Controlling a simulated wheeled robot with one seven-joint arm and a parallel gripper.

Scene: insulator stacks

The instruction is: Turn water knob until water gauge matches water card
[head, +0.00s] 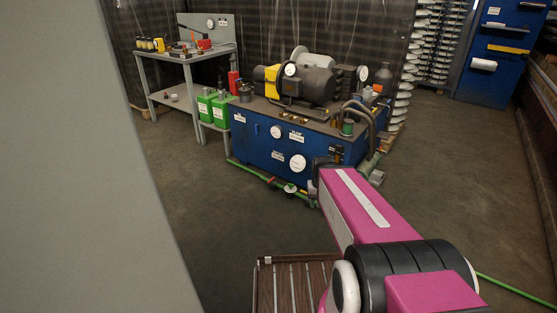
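A blue machine cabinet (250,148) carries a smaller round white gauge (276,132) and a larger one (298,163) lower on its front. White cards sit beside them, one right of the upper gauge (296,137) and one left of the lower gauge (278,155). Their writing and the gauge needles are too small to read, so I cannot tell which is for water. Small valve-like parts, one with a pale round top (290,188), sit low along the green hose; I cannot tell which is the water knob. My magenta arm reaches toward the cabinet's right front; its dark far end (319,168) shows no clear fingers.
Green hose (510,288) runs along the floor. A slatted wooden piece (285,285) lies at the bottom. A grey panel (70,180) blocks the left. Floor between is open.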

